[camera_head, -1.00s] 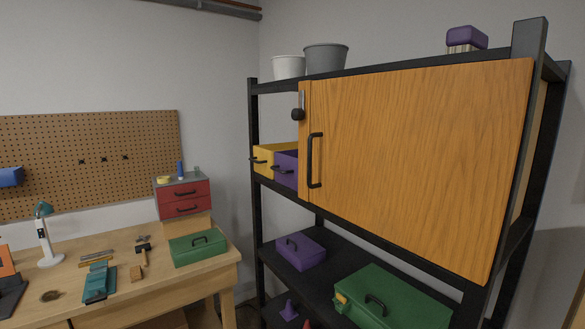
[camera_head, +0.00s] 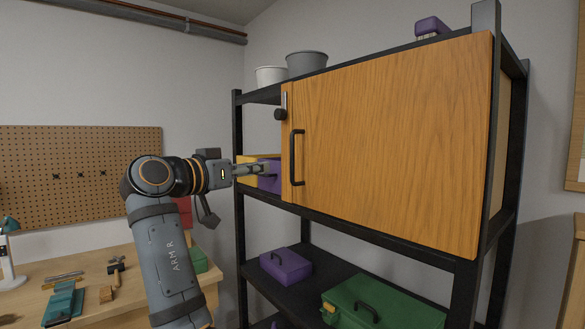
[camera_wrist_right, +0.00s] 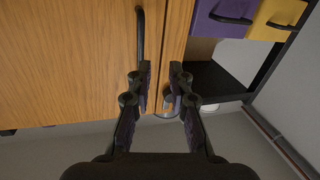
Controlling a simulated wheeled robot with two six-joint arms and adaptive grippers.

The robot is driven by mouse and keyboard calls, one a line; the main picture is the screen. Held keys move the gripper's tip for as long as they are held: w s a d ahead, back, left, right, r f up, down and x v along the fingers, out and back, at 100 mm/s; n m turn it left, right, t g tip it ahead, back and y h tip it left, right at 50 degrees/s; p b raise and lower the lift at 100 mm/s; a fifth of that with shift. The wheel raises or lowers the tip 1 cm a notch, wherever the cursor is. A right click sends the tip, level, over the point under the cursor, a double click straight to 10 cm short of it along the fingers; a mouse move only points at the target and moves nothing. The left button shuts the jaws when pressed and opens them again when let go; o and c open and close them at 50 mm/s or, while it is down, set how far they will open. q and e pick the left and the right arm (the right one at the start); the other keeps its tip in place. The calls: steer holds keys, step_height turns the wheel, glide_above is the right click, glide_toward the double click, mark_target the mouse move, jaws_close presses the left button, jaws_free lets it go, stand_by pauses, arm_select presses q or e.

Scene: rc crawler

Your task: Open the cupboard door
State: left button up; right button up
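The cupboard door (camera_head: 390,140) is a wide orange-brown wooden panel on the black shelf rack, and it looks shut. Its black bar handle (camera_head: 296,157) stands upright near the left edge, and the handle also shows at the top of the right wrist view (camera_wrist_right: 140,40). My left gripper is out of view.
Yellow (camera_wrist_right: 278,18) and purple (camera_head: 269,175) drawers sit beside the door, behind my right gripper. A purple box (camera_head: 286,266) and a green toolbox (camera_head: 380,305) stand on the lower shelf. A workbench (camera_head: 215,278) stands at left. Two buckets (camera_head: 306,64) stand on top.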

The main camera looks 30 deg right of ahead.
steer(key=s+r+m, duration=0.2)
steer(key=s, duration=0.1)
steer(key=p, duration=1.1)
glide_above(293, 178)
steer(key=shift+w+a+r+n+g, duration=0.2)
steer(key=shift+n+g, duration=0.1)
steer(key=shift+g, duration=0.1)
steer(key=shift+w+d+f, duration=0.1)
steer(key=shift+d, duration=0.3)
steer(key=shift+a, duration=0.1)
jaws_close()
